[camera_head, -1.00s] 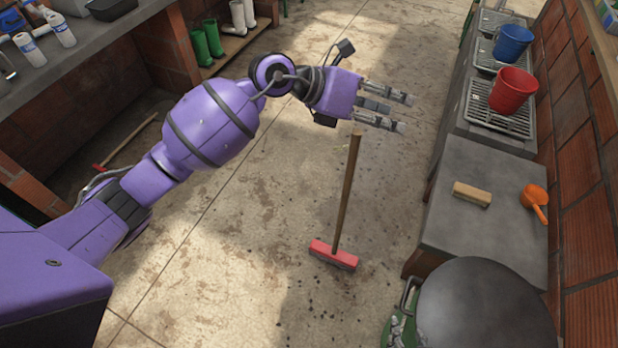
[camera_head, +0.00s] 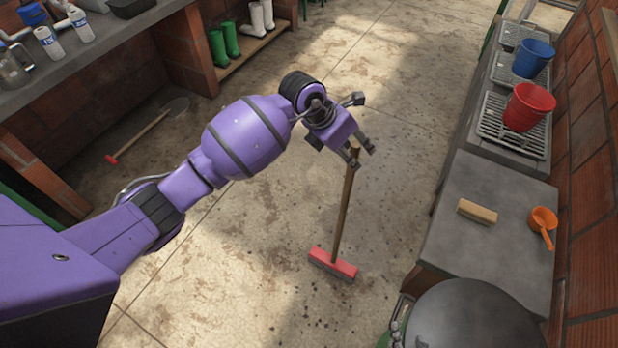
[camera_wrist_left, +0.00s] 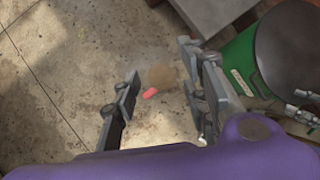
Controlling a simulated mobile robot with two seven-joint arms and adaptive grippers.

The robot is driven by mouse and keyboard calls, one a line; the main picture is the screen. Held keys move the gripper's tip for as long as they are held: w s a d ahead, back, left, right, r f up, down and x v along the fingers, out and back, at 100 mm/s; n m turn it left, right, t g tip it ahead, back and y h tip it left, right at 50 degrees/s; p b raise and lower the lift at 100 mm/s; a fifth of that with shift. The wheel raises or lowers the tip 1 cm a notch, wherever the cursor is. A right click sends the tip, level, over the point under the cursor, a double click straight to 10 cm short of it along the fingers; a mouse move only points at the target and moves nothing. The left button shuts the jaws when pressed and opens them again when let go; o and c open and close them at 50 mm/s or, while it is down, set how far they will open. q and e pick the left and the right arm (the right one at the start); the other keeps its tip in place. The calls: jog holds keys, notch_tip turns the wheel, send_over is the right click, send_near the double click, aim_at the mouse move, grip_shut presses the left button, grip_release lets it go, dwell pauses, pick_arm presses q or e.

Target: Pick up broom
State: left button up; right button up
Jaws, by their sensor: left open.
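The broom stands upright on the floor in the head view, with a brown wooden handle (camera_head: 344,205) and a red head (camera_head: 333,264). My left gripper (camera_head: 362,157) is open at the upper end of the handle. In the left wrist view, the fingers of my left gripper (camera_wrist_left: 160,90) are spread apart. A blurred brown patch, seemingly the handle's top (camera_wrist_left: 163,76), shows between them, with the red broom head (camera_wrist_left: 150,93) far below. I cannot tell if the fingers touch the handle.
A grey counter (camera_head: 475,245) on the right holds a brush (camera_head: 477,211) and an orange scoop (camera_head: 542,225). Red (camera_head: 528,107) and blue (camera_head: 533,58) buckets stand behind. A dark round lid (camera_head: 475,318) is at the front right. Floor around the broom is clear.

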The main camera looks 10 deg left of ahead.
pick_arm(q)
jog(key=shift+w+d+f, duration=0.3)
jog(key=shift+w+f, duration=0.05)
jog(key=shift+f, duration=0.1)
grip_shut()
jog(key=shift+d+r, duration=0.1)
jog(key=shift+r, duration=0.05)
dwell(0.3)
